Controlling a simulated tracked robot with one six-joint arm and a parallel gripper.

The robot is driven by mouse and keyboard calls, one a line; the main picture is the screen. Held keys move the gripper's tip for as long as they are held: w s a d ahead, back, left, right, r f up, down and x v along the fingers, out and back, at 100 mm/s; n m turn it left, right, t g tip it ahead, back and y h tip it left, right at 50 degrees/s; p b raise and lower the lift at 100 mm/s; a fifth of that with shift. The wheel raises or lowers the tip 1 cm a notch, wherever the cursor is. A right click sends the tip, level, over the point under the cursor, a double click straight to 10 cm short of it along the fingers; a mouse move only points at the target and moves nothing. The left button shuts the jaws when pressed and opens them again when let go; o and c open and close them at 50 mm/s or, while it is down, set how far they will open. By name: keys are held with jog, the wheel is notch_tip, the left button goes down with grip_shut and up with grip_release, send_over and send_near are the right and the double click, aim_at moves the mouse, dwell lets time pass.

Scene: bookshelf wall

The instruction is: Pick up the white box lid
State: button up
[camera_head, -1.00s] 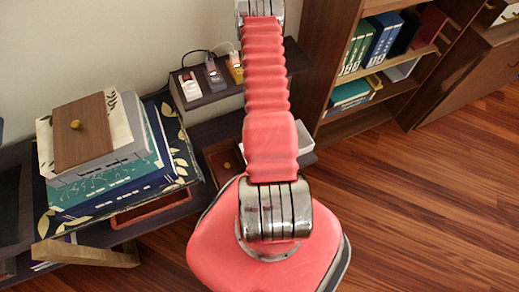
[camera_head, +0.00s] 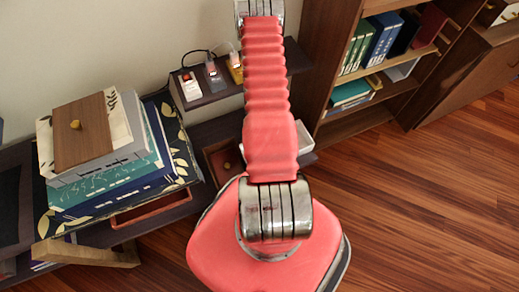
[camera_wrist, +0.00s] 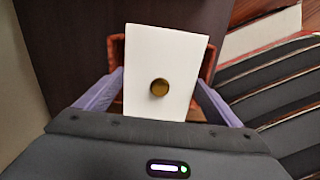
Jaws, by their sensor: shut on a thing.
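In the head view my arm hides the gripper, and a white piece (camera_head: 306,143) shows just right of the arm.
A stack of books (camera_head: 118,178) with a brown-topped box (camera_head: 83,135) stands at left. Small devices stand on a dark raised shelf (camera_head: 215,94) behind. A bookcase (camera_head: 322,70) stands at right. The wooden floor (camera_head: 430,200) at right is clear.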

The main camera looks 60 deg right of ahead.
jog(key=shift+r, duration=0.15)
jog(key=shift+c, duration=0.4)
jog(key=shift+r, duration=4.85)
